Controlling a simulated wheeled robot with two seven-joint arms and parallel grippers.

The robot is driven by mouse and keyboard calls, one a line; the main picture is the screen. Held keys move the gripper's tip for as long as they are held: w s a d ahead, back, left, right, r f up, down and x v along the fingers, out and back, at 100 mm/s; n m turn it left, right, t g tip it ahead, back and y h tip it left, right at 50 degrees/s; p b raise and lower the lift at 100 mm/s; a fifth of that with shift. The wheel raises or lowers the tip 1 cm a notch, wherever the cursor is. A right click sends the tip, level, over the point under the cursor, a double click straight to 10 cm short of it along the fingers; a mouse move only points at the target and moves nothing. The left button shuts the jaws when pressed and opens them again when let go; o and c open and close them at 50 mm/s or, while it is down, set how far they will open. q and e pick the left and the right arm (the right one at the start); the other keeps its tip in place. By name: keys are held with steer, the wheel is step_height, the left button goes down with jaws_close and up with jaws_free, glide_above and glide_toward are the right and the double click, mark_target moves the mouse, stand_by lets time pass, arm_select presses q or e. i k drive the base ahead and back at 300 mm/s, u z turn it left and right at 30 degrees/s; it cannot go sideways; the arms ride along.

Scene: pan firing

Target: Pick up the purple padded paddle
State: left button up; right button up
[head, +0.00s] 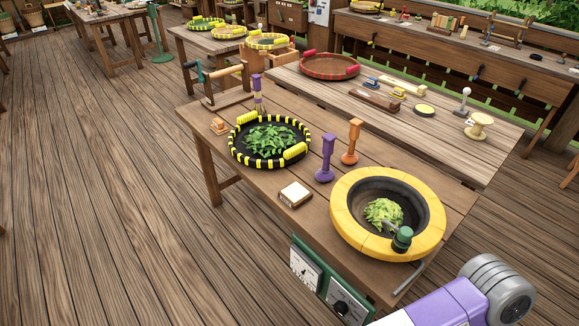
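A purple upright tool (326,160), with a block-like top and a rounded foot, stands on the near wooden table (228,130). It looks like the purple padded paddle, and nothing touches it. An orange tool of similar shape (351,142) stands just behind it to the right. A slimmer purple tool with yellow bands (258,96) stands farther back, beside a wooden rack. Neither of my grippers is in view. Only a purple and white part of my arm with a grey joint shows at the bottom right.
A black tray with yellow marks (236,151) holds green leaves left of the purple tool. A yellow-rimmed pan (433,235) with leaves and a green-capped object (402,239) stands to the right.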

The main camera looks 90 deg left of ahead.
mark_target(324, 174)
steer(key=u, duration=3.45)
steer(key=i, duration=0.2)
steer(key=u, duration=0.1)
